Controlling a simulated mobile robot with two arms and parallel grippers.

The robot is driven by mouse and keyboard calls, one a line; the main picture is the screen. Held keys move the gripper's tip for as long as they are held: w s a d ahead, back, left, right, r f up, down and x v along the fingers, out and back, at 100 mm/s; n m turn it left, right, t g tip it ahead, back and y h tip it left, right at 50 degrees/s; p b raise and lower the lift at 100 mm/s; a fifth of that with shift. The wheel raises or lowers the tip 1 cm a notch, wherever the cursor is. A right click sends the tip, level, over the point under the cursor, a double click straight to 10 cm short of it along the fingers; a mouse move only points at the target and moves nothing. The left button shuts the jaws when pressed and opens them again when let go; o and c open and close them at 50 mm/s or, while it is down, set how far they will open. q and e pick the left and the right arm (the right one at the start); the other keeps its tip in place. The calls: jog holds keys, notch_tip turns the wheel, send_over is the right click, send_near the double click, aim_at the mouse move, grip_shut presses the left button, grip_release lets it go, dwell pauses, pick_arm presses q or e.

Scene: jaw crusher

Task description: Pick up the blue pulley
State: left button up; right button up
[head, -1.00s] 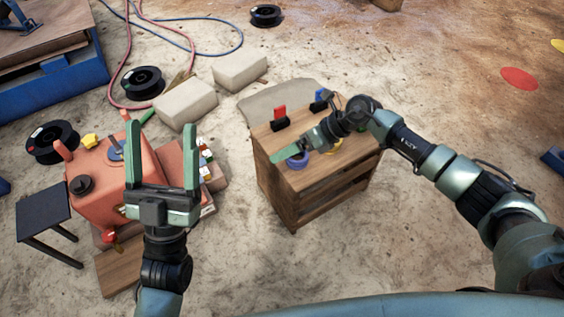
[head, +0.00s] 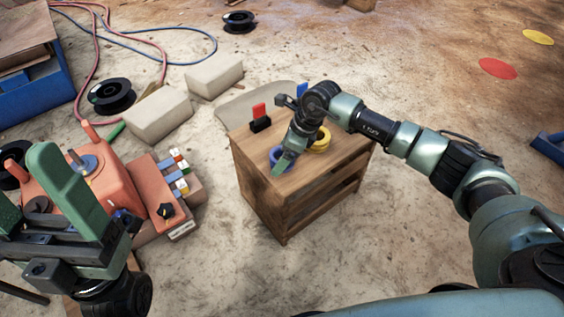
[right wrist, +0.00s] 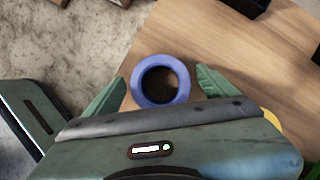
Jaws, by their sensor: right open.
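The blue pulley (head: 276,154) is a ring lying flat on the wooden cabinet top (head: 330,170), near its left edge. In the right wrist view the pulley (right wrist: 160,81) lies between the two green fingers. My right gripper (head: 284,163) is open over the pulley, and in its wrist view the gripper (right wrist: 160,92) has a finger on each side, apart from the ring. I cannot tell the exact height of the fingers. My left gripper (head: 60,190) is at the lower left, away from the cabinet; only part of it shows clearly.
A yellow ring (head: 320,140) lies close beside the right gripper. The orange machine (head: 110,180) stands left of the cabinet.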

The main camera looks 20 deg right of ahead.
grip_shut()
jog(key=shift+w, duration=0.1)
jog(key=shift+r, duration=0.1)
